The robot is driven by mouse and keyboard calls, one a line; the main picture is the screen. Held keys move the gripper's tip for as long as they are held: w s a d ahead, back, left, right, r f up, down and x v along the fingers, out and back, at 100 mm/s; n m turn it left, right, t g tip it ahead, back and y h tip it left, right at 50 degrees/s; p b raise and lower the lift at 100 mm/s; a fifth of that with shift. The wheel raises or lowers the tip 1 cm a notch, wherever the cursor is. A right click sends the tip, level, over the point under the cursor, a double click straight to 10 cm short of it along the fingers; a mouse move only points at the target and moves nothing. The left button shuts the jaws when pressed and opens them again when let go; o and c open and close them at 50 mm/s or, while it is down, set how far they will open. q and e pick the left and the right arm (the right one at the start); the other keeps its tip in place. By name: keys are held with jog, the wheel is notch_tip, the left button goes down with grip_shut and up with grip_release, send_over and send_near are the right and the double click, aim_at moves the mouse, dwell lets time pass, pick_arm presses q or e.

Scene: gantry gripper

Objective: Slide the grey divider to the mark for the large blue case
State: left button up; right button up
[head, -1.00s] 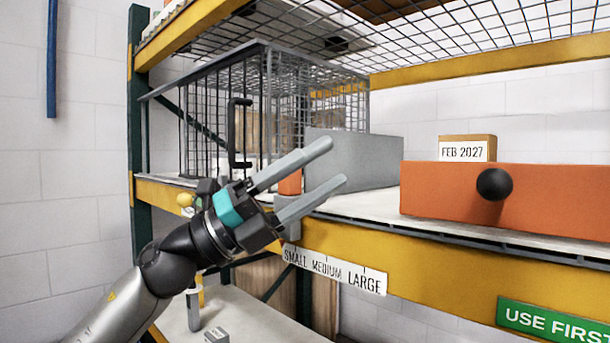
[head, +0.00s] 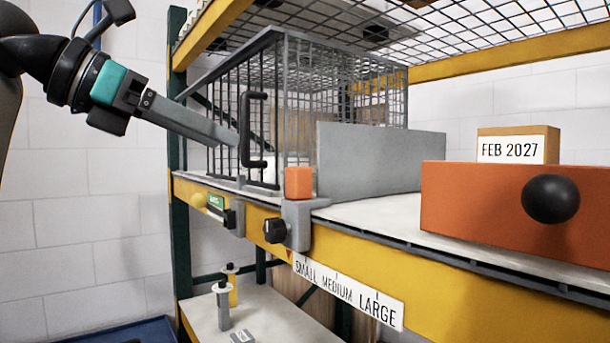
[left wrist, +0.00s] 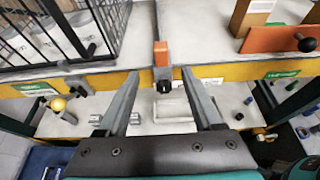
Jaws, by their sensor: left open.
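The grey divider (head: 380,162) stands upright on the shelf, right of the wire cage. Its front clamp (head: 297,225) hangs over the yellow beam, with an orange block (head: 298,183) on top and a black knob (head: 275,231). A white strip reading SMALL MEDIUM LARGE (head: 348,292) is on the beam; the clamp is at its SMALL end. My left gripper (head: 230,138) is open and empty, in front of the cage. In the left wrist view the spread fingers (left wrist: 159,73) lie either side of the divider's orange block (left wrist: 161,52) and knob (left wrist: 163,87), apart from them. I see no blue case.
The wire cage (head: 290,50) with a black handle (head: 250,130) is left of the divider. An orange bin (head: 475,205) with a black ball knob and a FEB 2027 box (head: 515,135) stand at right. The shelf between divider and bin is clear.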

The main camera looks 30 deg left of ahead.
aim_at(289, 170)
pick_arm(q)
jog(key=x, duration=1.4)
jog(key=shift+w+d+f+p, duration=0.15)
jog(key=shift+d+p, duration=0.05)
jog(key=shift+p, duration=0.1)
jog(key=shift+c, duration=0.2)
grip_shut()
dwell(0.5)
